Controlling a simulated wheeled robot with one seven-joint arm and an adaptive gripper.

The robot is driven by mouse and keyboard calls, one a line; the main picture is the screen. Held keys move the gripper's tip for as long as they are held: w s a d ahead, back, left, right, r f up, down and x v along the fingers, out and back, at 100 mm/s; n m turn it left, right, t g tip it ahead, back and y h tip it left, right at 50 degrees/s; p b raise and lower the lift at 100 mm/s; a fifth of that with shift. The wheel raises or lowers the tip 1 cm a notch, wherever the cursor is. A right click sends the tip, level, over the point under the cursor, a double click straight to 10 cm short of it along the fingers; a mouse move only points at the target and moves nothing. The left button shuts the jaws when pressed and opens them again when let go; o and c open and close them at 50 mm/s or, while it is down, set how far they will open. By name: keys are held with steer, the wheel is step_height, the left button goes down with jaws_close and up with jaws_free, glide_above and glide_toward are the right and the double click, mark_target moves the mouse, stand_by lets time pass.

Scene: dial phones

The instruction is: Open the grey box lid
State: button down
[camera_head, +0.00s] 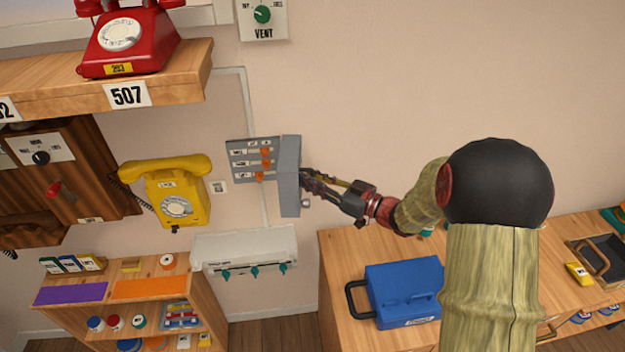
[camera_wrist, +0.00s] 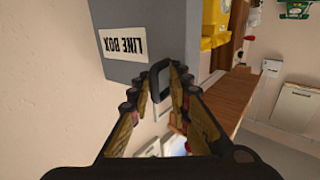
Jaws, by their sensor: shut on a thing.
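The grey box (camera_head: 240,148) is on the wall, its inner panel with several orange switches showing. Its grey lid (camera_head: 290,170) is hinged at the right and stands swung out from the wall, so the box is open. In the wrist view the lid's outer face (camera_wrist: 165,25) carries a label (camera_wrist: 124,42) reading LINE BOX upside down. My gripper (camera_head: 307,180) is at the lid's right side. In the wrist view my gripper (camera_wrist: 158,85) has its fingers shut around the lid's dark handle (camera_wrist: 160,68).
A yellow phone (camera_head: 172,190) hangs left of the box. A white unit with teal knobs (camera_head: 245,250) is below. A blue case (camera_head: 405,290) rests on the wooden counter (camera_head: 340,245) at lower right. A red phone (camera_head: 130,40) sits on the upper shelf. The wall right of the lid is bare.

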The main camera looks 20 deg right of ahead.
steer(key=c, duration=2.2)
jaws_free()
steer(key=shift+w+d+r, duration=0.25)
steer(key=shift+w+r, duration=0.15)
steer(key=shift+r, duration=0.35)
steer(key=shift+w, duration=0.1)
steer(key=shift+c, duration=0.4)
steer(key=f+v, duration=0.1)
steer(key=v, duration=1.1)
steer(key=shift+s+a+f, duration=0.2)
steer(key=shift+s, duration=0.1)
